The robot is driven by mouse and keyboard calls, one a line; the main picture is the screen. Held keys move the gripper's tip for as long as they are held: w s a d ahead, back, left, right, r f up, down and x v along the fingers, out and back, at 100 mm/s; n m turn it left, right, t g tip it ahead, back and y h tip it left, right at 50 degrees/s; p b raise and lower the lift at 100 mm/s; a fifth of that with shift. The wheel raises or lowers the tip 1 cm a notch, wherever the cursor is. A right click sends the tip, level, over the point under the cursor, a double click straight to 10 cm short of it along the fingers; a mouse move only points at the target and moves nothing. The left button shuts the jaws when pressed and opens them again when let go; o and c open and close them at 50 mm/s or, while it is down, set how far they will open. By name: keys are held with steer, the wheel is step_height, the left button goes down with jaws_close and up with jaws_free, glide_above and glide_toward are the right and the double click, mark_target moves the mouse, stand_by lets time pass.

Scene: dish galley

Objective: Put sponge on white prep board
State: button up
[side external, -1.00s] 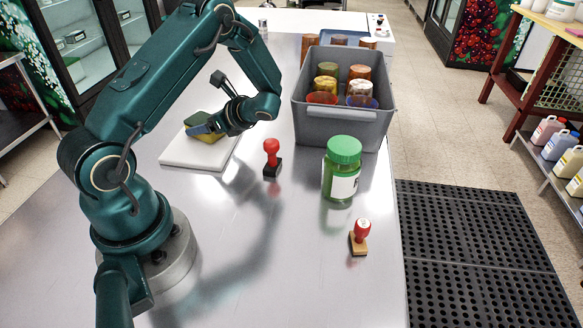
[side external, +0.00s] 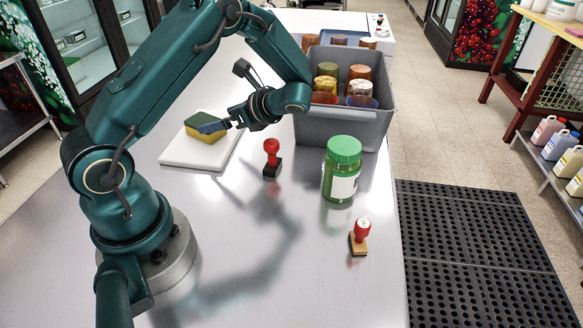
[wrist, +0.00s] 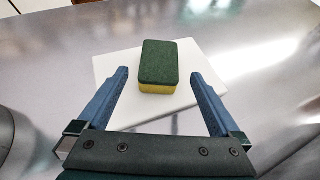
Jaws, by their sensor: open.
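The sponge (side external: 205,126), green on top and yellow below, lies flat on the white prep board (side external: 190,157). In the wrist view the sponge (wrist: 159,64) rests on the board (wrist: 112,66) with bare board around it. My gripper (side external: 212,127) is just to the right of the sponge in the side view. In the wrist view its two blue fingers (wrist: 160,80) are spread wide, with nothing held between them. The sponge sits ahead of the fingertips, and a gap shows on both sides.
A red-handled stamp with a dark base (side external: 271,158) stands right of the board. The front of the metal table is clear.

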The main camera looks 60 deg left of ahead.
steer(key=v, duration=0.4)
steer(key=s+d+r+n+t+h, duration=0.2)
steer(key=d+r+n+t+h, duration=0.1)
steer(key=d, duration=0.3)
steer(key=s+d+r+n+t+h, duration=0.2)
steer(key=s+d+n+t+h, duration=0.1)
steer(key=d+n, duration=0.3)
steer(key=s+d+r+n+t+h, duration=0.3)
steer(key=d+n+t+h, duration=0.1)
steer(key=d, duration=0.3)
steer(key=shift+s+d+r+n+h, duration=0.25)
steer(key=shift+d+r+n+h, duration=0.1)
steer(key=shift+h, duration=0.35)
